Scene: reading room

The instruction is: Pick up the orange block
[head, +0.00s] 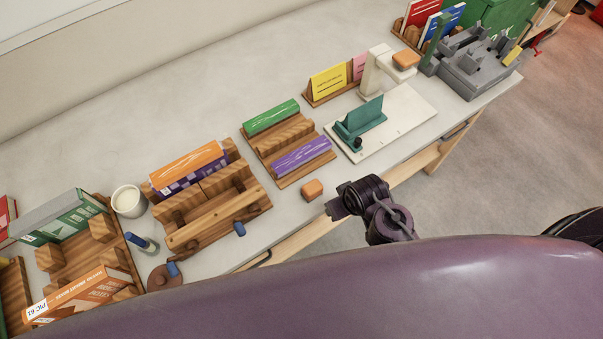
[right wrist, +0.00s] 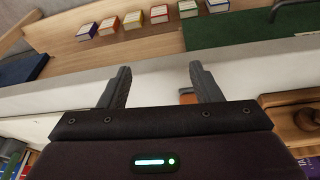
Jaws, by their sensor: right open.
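A small orange block (head: 312,189) sits on the pale table near its front edge, just in front of the rack with the purple book. Another orange block (head: 406,58) rests on top of the white stand farther right. My right gripper (right wrist: 160,66) is open, its two dark fingers apart with nothing held. In the head view the dark end of my right arm (head: 350,198) is just right of the front block. In the right wrist view a small orange patch (right wrist: 188,98) shows beside the right finger, mostly hidden behind the gripper body. My left gripper is not in view.
A wooden rack with a purple book (head: 303,155) stands behind the block. A wooden press (head: 215,205) is to its left. A white board with a teal holder (head: 362,118) is to its right. The table behind the racks is largely clear.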

